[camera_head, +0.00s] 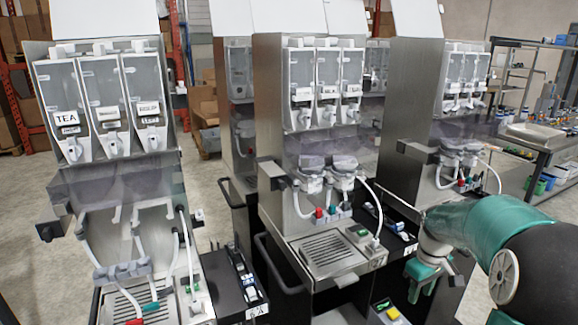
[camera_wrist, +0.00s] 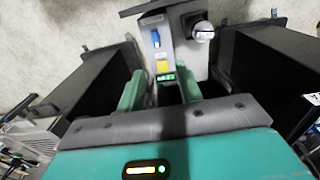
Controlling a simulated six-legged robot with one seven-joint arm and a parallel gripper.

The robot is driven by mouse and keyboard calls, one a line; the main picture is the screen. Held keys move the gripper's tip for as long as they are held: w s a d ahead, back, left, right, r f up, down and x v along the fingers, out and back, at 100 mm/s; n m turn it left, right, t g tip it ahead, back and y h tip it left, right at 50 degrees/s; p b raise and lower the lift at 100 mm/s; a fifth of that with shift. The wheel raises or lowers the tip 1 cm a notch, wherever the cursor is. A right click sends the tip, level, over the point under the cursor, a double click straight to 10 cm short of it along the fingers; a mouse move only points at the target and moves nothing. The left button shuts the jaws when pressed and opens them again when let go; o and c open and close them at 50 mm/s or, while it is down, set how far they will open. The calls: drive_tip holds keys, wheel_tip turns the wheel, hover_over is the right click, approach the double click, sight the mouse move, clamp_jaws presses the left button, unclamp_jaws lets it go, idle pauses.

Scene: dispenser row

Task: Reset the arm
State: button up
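My arm (camera_head: 475,225), green and black, reaches in from the right edge in the head view. My gripper (camera_head: 422,282) hangs at its end, in front of and to the right of the middle dispenser (camera_head: 272,125). In the wrist view my gripper (camera_wrist: 162,88) shows two green fingers standing apart with nothing held between them.
A left dispenser (camera_head: 115,175) labelled TEA and a right dispenser (camera_head: 412,90) flank the middle one. Dark side shelves (camera_head: 235,280) stand between them. A metal rack and counter (camera_head: 545,135) are at the right. Concrete floor shows at the far left.

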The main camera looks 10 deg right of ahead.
drive_tip(key=s+a+r+m+t+h, duration=0.1)
drive_tip(key=s+a+r, duration=0.2)
drive_tip(key=a+r, duration=0.25)
drive_tip(key=s+a+r+t, duration=0.1)
drive_tip(key=s+a+r, duration=0.25)
drive_tip(key=a, duration=0.25)
drive_tip(key=s+a+r+m+t+y, duration=0.1)
drive_tip(key=s+a+r+m+t, duration=0.1)
drive_tip(key=s+a, duration=0.9)
drive_tip(key=shift+s+r+m+t, duration=0.4)
drive_tip(key=shift+s+r+t, duration=0.35)
drive_tip(key=shift+s, duration=0.35)
drive_tip(key=shift+c, duration=0.2)
